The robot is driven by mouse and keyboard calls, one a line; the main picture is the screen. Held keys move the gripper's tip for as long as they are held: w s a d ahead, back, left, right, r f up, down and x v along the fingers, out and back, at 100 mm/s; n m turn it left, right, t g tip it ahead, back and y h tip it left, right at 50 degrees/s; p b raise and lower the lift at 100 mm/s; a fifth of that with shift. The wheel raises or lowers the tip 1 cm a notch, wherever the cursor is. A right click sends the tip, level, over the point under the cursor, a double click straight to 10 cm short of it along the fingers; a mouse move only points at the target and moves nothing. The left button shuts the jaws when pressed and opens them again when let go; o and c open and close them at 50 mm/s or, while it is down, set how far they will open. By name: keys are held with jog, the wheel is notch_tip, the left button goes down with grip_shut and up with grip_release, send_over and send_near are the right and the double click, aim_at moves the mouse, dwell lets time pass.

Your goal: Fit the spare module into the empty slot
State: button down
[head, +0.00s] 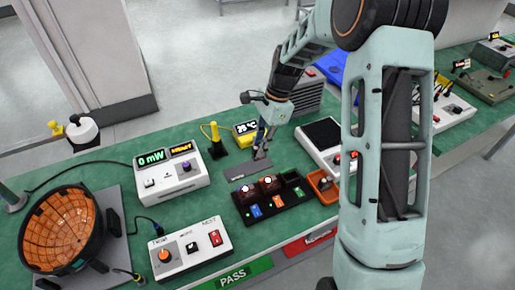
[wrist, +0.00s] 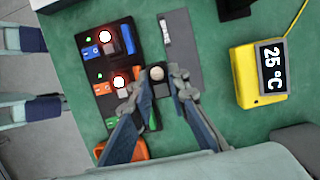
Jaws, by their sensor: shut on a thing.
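My gripper (head: 262,154) is over the grey mat behind the black rack. In the wrist view my gripper (wrist: 160,80) is shut on the spare module (wrist: 158,74), a small dark piece with a pale round top. The black rack (head: 262,220) has two modules with lit red-white tops, the left module (head: 247,190) and the middle module (head: 268,183). The empty slot (head: 291,178) is at the rack's right end, by a green label. In the wrist view a finger partly hides that end. Whether the held module touches the mat cannot be told.
The grey mat (wrist: 180,50) lies beside the rack. A yellow 25 °C display (wrist: 257,72) stands beyond it. An orange tray (head: 323,187) sits right of the rack. A power meter (head: 170,170) and a switch box (head: 190,248) stand to the left.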

jog(key=s+d+r, duration=0.2)
jog(key=s+r, duration=0.2)
jog(key=s, duration=0.5)
jog(key=w+d+r+n+g+h+p, duration=0.25)
jog(key=d+n+p, duration=0.45)
jog(key=n, duration=0.6)
jog(key=s+a+f+m+t+y+b, duration=0.1)
jog(key=s+a+m+b, duration=0.1)
jog(key=s+a+m, duration=0.7)
jog(key=s+a+f+m+t+y+b, duration=0.15)
jog(key=s+a+m, duration=0.35)
jog(key=a, duration=0.6)
jog(key=shift+n, duration=0.5)
jog(key=w+a+f+b, duration=0.2)
jog(key=w+f, duration=0.1)
jog(key=w+a+f+b, duration=0.2)
jog(key=w+f+b, duration=0.1)
jog(key=w+a+f+b, duration=0.2)
jog(key=w+a+f, duration=0.1)
jog(key=shift+w, duration=0.25)
jog(key=shift+w+a+f+b, duration=0.25)
jog(key=shift+f+b, duration=0.15)
jog(key=shift+b, duration=0.2)
jog(key=shift+w+f+b, duration=0.1)
jog(key=shift+f+b, duration=1.3)
jog(key=shift+f, duration=0.1)
jog(key=shift+f, duration=0.1)
